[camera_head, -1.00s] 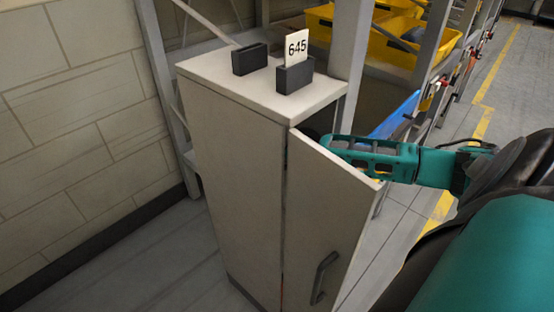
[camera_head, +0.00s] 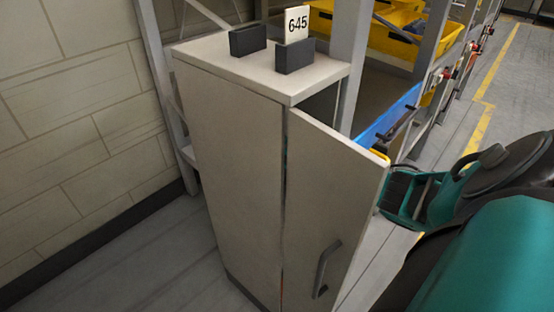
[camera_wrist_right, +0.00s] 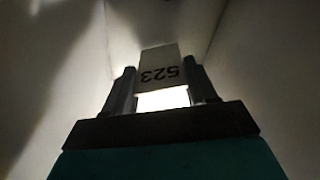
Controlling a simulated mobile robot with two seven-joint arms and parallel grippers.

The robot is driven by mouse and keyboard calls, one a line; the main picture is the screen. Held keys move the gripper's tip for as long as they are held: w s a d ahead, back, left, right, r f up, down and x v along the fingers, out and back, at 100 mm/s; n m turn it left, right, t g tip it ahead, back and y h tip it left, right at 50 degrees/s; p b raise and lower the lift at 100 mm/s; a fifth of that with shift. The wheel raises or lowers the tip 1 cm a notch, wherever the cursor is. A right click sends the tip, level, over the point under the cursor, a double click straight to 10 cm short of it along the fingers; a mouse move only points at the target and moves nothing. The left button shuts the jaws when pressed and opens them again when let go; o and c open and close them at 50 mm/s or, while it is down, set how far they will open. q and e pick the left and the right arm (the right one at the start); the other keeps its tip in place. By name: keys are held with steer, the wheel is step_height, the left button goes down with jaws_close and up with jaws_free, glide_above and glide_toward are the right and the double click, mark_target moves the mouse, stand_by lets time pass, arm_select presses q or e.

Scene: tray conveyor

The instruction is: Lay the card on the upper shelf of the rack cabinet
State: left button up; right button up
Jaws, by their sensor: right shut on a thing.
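The card (camera_wrist_right: 158,68), pale with the number 523 upside down, is held between the two dark fingers of my right gripper (camera_wrist_right: 160,78) in the right wrist view. In the head view the teal body of my right gripper (camera_head: 408,196) is just right of the open door (camera_head: 335,205); the door hides its fingers and the card. The rack cabinet (camera_head: 232,165) is tall and pale, and its door stands ajar towards the right. The upper shelf cannot be made out in the head view. Pale surfaces surround the card in the wrist view. My left gripper is not in view.
On the cabinet top stand a dark empty holder (camera_head: 248,40) and a dark holder (camera_head: 295,57) with a card marked 645 (camera_head: 297,23). A metal rack with yellow bins (camera_head: 385,45) stands behind. A block wall (camera_head: 75,120) is at left. Floor at right is clear.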

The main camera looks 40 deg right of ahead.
steer(key=shift+f, duration=0.2)
steer(key=o, duration=1.1)
steer(key=shift+r, duration=0.1)
steer(key=shift+r, duration=0.2)
step_height(320, 180, up, 12)
steer(key=w+p, duration=0.1)
steer(key=p, duration=0.2)
steer(key=shift+a, duration=0.3)
steer(key=shift+f, duration=0.15)
